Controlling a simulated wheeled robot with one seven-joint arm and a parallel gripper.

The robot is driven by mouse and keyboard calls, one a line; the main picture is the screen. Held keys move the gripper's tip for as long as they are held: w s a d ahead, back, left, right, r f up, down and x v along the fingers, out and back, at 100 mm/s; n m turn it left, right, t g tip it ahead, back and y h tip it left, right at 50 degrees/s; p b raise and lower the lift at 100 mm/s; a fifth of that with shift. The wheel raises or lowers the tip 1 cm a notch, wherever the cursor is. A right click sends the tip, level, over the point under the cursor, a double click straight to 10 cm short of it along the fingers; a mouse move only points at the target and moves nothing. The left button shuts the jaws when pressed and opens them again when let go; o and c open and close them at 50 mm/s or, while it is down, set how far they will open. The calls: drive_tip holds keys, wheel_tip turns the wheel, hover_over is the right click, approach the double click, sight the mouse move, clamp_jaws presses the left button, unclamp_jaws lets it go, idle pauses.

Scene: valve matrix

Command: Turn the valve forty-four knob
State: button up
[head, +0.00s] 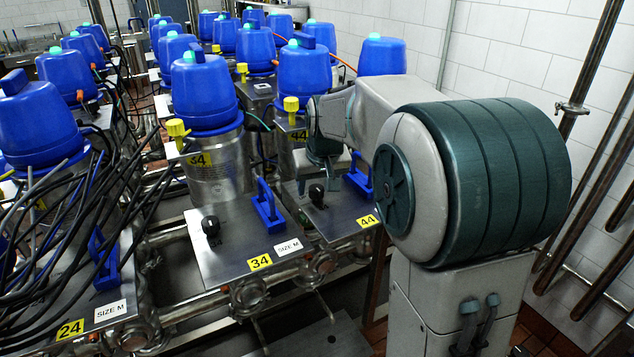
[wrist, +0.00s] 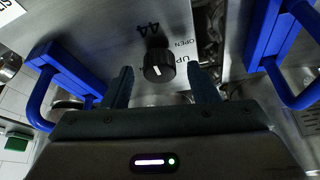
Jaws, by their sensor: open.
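The valve forty-four knob (wrist: 159,66) is black and round with a white pointer line. It sits on a steel plate marked "44", with "UP" and "OPEN" lettering beside it in the wrist view. In the head view the knob (head: 317,194) stands on the plate left of a yellow "44" label (head: 368,221). My gripper (wrist: 158,88) is open, with one dark finger on each side of the knob's near edge in the wrist view. I cannot tell whether either finger touches it. In the head view my gripper (head: 325,170) is just above the knob, partly hiding the plate.
A blue handle (wrist: 65,80) is left of my gripper and another (wrist: 285,50) is right. A similar black knob (head: 211,226) sits on the plate labelled "34" (head: 260,262). Blue-capped valves (head: 205,90) crowd behind, with cables at left and pipes along the right wall.

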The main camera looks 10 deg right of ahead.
drive_tip(key=shift+f, duration=0.15)
drive_tip(key=c, duration=1)
drive_tip(key=shift+d+n+b, duration=0.1)
drive_tip(key=shift+n+b, duration=0.25)
drive_tip(key=shift+n, duration=0.05)
drive_tip(key=n+y+b, duration=0.1)
drive_tip(key=n, duration=0.1)
drive_tip(key=n+b, duration=0.1)
drive_tip(key=shift+w+d+f+n+y, duration=0.1)
drive_tip(key=shift+d+n+y, duration=0.05)
drive_tip(key=shift+n+y, duration=0.25)
drive_tip(key=n+b, duration=0.1)
drive_tip(key=n, duration=0.1)
drive_tip(key=n+g+y+b, duration=0.1)
drive_tip(key=n, duration=0.2)
drive_tip(key=shift+y, duration=0.3)
drive_tip(key=shift+g, duration=0.3)
drive_tip(key=shift+r, duration=0.2)
